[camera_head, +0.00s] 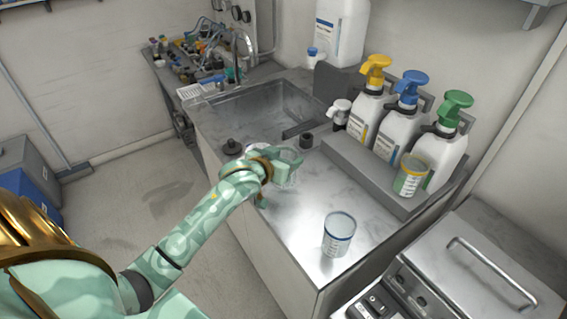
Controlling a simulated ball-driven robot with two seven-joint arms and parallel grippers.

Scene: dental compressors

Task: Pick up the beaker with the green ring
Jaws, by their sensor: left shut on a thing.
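My left gripper (280,172) is over the front part of the steel counter, shut on a clear beaker (291,156). The gripper hides part of this beaker. It has a faint greenish tint, and I take it for the one with the green ring, though the ring is hard to make out. A second clear beaker (339,236) with a blue ring stands upright on the counter nearer the front right. A third beaker (408,177), with a yellowish ring, is at the tray in front of the green-topped spray bottle. My right gripper is not in view.
A sink (262,108) lies behind the gripper. A metal-lidded machine (480,270) is at the lower right. The counter between the beakers is clear.

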